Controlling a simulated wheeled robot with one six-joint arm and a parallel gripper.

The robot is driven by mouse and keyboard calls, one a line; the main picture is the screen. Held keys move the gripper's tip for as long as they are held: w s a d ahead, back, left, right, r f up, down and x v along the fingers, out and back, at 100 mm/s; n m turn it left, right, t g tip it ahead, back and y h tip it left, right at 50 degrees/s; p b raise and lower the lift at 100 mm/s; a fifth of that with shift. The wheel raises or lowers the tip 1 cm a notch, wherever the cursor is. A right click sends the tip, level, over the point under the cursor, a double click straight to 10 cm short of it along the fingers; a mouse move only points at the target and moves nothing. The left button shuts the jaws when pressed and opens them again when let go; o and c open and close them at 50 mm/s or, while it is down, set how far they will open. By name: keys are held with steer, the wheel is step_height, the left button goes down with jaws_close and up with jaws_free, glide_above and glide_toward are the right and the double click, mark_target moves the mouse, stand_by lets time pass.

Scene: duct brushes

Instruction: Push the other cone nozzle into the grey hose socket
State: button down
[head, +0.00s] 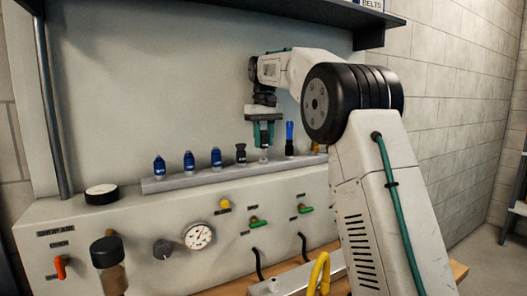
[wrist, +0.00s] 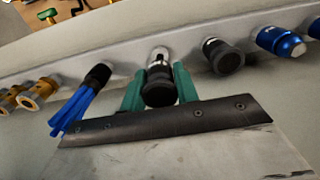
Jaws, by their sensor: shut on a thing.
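My gripper (head: 263,140) has its green fingers closed on either side of a black nozzle (wrist: 160,92) with a silver neck, seen nearly end-on in the wrist view. In the head view its pale lower end (head: 263,156) shows below the fingertips, at the grey rail (head: 205,178); I cannot tell if it is clear of the rail. A similar black nozzle (wrist: 223,56) with a metal collar stands beside it; it also shows in the head view (head: 241,154). I cannot make out the grey hose socket in either view.
Several blue fittings (head: 189,161) stand left along the rail. A blue-bristled brush (wrist: 82,103) stands close on the other side, with brass fittings (wrist: 33,92) beyond. The panel below has a gauge (head: 199,236) and valves. A dark shelf (head: 330,14) hangs above.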

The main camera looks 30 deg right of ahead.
steer(key=shift+r, duration=1.2)
